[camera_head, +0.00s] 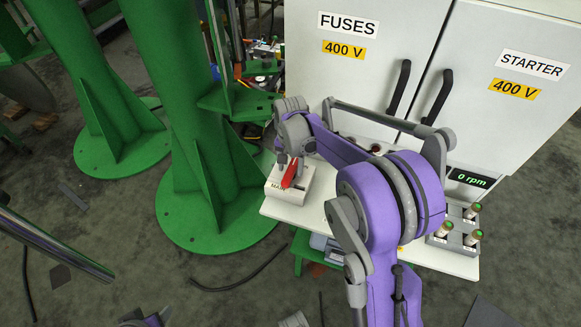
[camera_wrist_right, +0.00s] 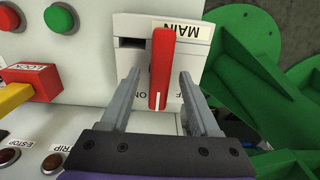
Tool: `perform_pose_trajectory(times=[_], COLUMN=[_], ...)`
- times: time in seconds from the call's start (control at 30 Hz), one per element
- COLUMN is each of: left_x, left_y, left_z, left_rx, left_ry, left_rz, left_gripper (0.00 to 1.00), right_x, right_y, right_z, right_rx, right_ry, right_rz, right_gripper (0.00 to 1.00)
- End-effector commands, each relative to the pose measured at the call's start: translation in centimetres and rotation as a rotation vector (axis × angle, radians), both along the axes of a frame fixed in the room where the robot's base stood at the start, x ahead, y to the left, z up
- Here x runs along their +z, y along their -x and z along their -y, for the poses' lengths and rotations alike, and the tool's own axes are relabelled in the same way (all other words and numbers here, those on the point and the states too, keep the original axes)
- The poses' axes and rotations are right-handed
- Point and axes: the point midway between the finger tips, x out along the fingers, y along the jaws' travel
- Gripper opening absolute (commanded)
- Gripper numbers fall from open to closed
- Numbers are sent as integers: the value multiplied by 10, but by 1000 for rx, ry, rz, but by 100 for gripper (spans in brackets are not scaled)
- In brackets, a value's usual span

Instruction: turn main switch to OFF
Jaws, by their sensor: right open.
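The main switch is a white box marked MAIN (camera_head: 273,188) with a red handle (camera_head: 290,173), at the left end of the white bench. In the right wrist view the red handle (camera_wrist_right: 161,65) runs from the MAIN label towards my gripper, a white line at its near end. The position lettering beside it is mostly hidden. My right gripper (camera_wrist_right: 158,82) is open, one finger on each side of the handle. A gap shows on both sides, and I cannot tell whether either finger touches it. My left gripper is not clearly in view.
A red LOCK block (camera_wrist_right: 30,80) with a yellow part and push buttons sit beside the switch. Green steel bases (camera_head: 215,205) stand to the left. The cabinet (camera_head: 400,40) with black handles rises behind. A fuse block (camera_head: 460,225) sits at the bench's right end.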

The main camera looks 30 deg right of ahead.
Motion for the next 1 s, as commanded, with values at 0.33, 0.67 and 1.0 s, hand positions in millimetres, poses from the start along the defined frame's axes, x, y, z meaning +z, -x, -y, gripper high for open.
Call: perform_pose_trajectory(times=[0.33, 0.67, 1.0], left_x=[0, 0, 0], left_y=[0, 0, 0], left_z=[0, 0, 0], left_rx=[0, 0, 0], left_ry=[0, 0, 0], left_rz=[0, 0, 0], left_gripper=[62, 62, 62], right_x=[-3, -3, -3], right_y=[0, 0, 0], right_z=[0, 0, 0], right_rx=[0, 0, 16], right_ry=[0, 0, 0], right_rz=[0, 0, 0], right_gripper=[57, 0, 0])
